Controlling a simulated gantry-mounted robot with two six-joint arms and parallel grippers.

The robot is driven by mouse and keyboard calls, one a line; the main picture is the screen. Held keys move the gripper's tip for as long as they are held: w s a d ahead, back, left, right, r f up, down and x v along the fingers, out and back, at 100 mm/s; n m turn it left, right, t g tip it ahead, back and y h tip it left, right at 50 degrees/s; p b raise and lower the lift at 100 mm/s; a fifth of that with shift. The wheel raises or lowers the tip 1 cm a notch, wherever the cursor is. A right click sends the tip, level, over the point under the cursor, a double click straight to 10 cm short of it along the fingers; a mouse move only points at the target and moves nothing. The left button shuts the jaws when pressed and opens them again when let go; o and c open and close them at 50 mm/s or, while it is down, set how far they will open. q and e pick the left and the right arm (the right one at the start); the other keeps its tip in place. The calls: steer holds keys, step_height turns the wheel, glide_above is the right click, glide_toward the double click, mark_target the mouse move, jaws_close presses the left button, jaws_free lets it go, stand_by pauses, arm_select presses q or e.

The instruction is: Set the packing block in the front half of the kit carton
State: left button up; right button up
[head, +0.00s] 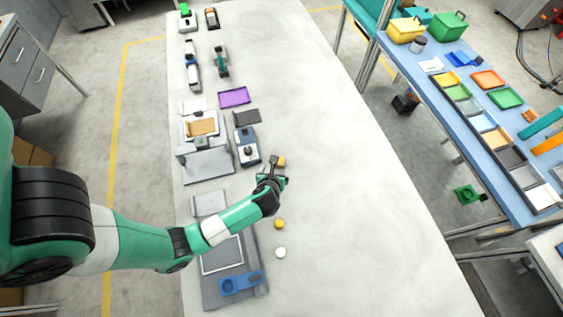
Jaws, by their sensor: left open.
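My left gripper (279,170) is open above the pale table, its arm coming in from the left. A small tan block (281,161), which looks like the packing block, is right at its fingertips. I cannot tell whether the fingers touch it or stand around it. A tray-like box with a brown cardboard-coloured inside (202,127) stands on the left side of the table, beyond and left of the gripper. It may be the kit carton, but it is too small to be sure. My right gripper is not in view.
A grey device (247,146) stands just left of the gripper. A purple tray (234,97) lies farther back. A yellow round piece (279,224) and a white one (281,252) lie nearer. The table's right side is clear. A blue bench (470,150) with trays stands at right.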

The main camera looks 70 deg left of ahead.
arm_select(q)
steer(key=b+x, duration=0.1)
steer(key=x, duration=0.4)
steer(key=shift+w, duration=0.1)
steer(key=b+x, duration=0.3)
steer(key=x, duration=0.2)
steer(key=shift+w+a, duration=0.1)
steer(key=shift+w, duration=0.15)
jaws_close()
steer(key=shift+r, duration=0.1)
